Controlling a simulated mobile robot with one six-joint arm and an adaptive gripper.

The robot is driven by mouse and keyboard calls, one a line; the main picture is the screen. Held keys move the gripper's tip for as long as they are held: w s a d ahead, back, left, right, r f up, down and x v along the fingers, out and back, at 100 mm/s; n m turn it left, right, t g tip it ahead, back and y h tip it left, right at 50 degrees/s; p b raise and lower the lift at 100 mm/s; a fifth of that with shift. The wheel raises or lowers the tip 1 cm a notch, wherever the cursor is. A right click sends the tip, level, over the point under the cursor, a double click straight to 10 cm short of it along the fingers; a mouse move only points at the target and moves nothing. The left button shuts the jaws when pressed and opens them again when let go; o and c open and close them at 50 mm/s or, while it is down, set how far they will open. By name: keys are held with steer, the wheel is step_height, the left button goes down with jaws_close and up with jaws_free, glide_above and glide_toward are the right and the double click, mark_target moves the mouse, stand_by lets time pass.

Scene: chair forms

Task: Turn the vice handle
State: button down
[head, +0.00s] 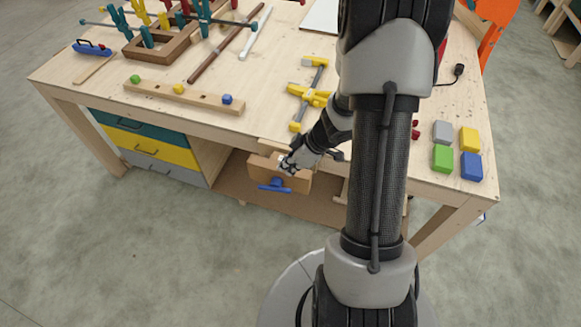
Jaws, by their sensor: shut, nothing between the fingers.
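The vice's wooden jaw (262,170) sits at the front edge of the workbench, near the middle of the head view. Its blue handle (275,186) shows on the jaw's front face, lying roughly crosswise. My gripper (287,166) is at the top of the wooden jaw, just above and slightly right of the blue handle. It is shut with nothing held. It is small in the picture, and I cannot tell whether it touches the jaw or the handle.
The workbench (222,112) carries a yellow clamp (311,94), a wooden bar with coloured knobs (178,97), a wooden frame with clamps (158,45) and coloured blocks (470,165). Drawers (150,150) are below left. The floor (90,240) in front is clear.

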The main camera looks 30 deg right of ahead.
steer(key=b, duration=0.3)
glide_above(277, 188)
steer(key=f, duration=0.6)
steer(key=shift+s+d, duration=0.35)
steer(key=shift+s, duration=0.05)
steer(key=f+b, duration=0.1)
steer(key=f, duration=0.1)
steer(key=f+b, duration=0.1)
steer(key=shift+s+d+b, duration=0.25)
steer(key=shift+b, duration=0.1)
steer(key=shift+s+f, duration=0.1)
steer(key=shift+f, duration=0.25)
steer(key=shift+d, duration=0.1)
steer(key=shift+s+d+f+b, duration=0.1)
steer(key=shift+b, duration=0.2)
steer(key=shift+s+d+f+t+y, duration=0.2)
steer(key=shift+s+t+y, duration=0.1)
steer(key=shift+t+y, duration=0.25)
